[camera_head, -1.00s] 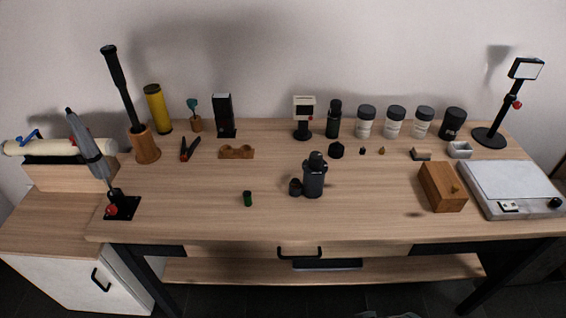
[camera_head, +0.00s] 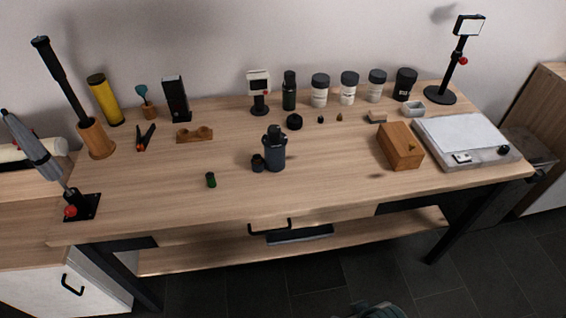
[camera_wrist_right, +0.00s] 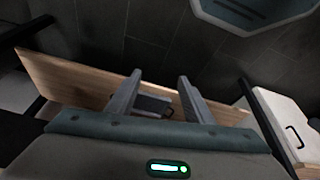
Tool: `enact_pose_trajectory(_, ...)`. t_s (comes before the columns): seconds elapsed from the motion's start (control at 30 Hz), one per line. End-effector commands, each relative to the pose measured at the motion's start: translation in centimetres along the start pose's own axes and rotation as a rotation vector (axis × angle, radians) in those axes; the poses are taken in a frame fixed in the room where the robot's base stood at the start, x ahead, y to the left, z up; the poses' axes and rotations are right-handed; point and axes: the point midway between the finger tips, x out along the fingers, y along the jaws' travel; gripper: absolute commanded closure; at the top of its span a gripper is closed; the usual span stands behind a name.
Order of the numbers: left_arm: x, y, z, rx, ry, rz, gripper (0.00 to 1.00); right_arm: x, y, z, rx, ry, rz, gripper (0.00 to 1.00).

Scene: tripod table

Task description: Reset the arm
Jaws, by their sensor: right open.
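My right gripper (camera_wrist_right: 156,98) shows in the right wrist view with its two fingers spread apart and nothing between them. Beyond the fingers are a wooden board (camera_wrist_right: 85,82) and a dark handle, with dark tiled floor around. My left gripper is in neither view. In the head view, neither gripper is over the wooden table (camera_head: 330,185). A small grey-green rounded shape shows at the bottom edge of the head view, probably a part of me.
The floor in front is clear.

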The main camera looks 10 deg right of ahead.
Motion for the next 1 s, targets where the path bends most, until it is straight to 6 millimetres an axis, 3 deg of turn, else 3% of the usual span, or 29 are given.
enact_pose_trajectory(0.27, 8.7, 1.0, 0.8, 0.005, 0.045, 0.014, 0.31, 8.7, -1.1, 0.8, -0.005, 0.045, -0.014, 0.53)
enact_pose_trajectory(0.6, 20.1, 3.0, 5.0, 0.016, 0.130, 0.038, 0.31, 20.1, -3.0, 5.0, -0.015, 0.129, -0.039, 0.53)
enact_pose_trajectory(0.8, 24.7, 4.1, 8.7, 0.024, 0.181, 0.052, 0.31, 24.7, -4.2, 8.7, -0.023, 0.180, -0.053, 0.53)
enact_pose_trajectory(1.0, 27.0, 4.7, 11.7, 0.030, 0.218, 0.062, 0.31, 27.0, -4.8, 11.7, -0.029, 0.218, -0.063, 0.53)
